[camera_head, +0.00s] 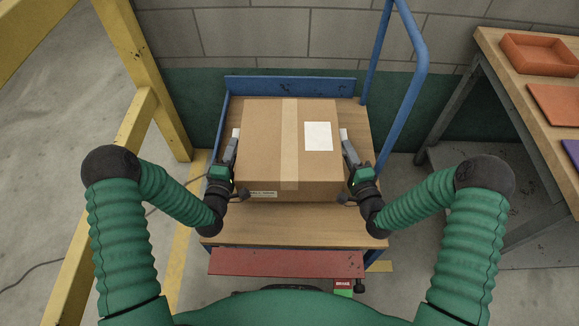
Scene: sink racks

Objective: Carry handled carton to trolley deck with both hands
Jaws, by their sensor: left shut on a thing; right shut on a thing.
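The brown cardboard carton (265,140) has a tape strip down its middle and a white label on top. It is over the wooden trolley deck (290,230), towards the back, and looks level. I cannot tell whether its underside touches the deck. My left gripper (232,150) is shut at the carton's left side, and my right gripper (347,150) is shut at its right side. The handles are hidden by the grippers.
The trolley has a blue back rail (290,86) and a tall blue push handle (408,90) at right. A yellow frame (150,75) stands at left. A workbench (515,85) with an orange tray (540,54) stands at right. Bare deck shows in front of the carton.

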